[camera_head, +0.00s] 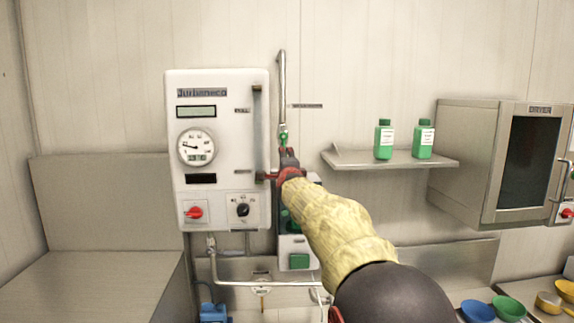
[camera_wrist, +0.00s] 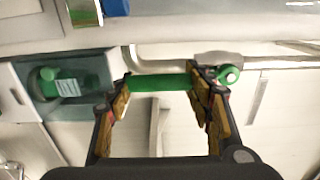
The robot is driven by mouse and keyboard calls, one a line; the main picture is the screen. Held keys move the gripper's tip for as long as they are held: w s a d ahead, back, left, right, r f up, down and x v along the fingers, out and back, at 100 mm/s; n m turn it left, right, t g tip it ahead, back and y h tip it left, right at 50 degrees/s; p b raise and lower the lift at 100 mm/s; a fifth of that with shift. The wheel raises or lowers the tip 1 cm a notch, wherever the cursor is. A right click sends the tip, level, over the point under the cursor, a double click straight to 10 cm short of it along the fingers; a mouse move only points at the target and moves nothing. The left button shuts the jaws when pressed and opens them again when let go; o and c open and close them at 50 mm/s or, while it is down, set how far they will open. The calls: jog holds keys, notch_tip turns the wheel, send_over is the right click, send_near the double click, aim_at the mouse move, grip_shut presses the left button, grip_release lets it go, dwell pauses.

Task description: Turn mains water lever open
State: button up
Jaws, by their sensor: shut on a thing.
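The mains water lever (camera_wrist: 160,82) is a green bar on a thin metal pipe (camera_head: 282,85) that runs down the wall right of the white control panel. In the wrist view it lies crosswise between my two fingertips. My gripper (camera_wrist: 160,85) is shut on it, with one finger at each side. In the head view my gripper (camera_head: 287,158) is at the lower end of the pipe, and only a small green part shows above it. A green round end (camera_wrist: 229,74) shows beyond the right finger in the wrist view. My gripper and arm hide much of the lever in the head view.
The control panel (camera_head: 217,130) with gauge and knobs is close left of my gripper. A box with a green bottle (camera_wrist: 62,87) is below. Coloured bowls (camera_head: 508,308) sit lower right.

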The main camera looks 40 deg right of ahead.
jog(key=shift+f, duration=0.2)
jog(key=o, duration=1.6)
jog(key=shift+r, duration=0.1)
jog(key=shift+o, duration=0.4)
jog(key=v, duration=1.2)
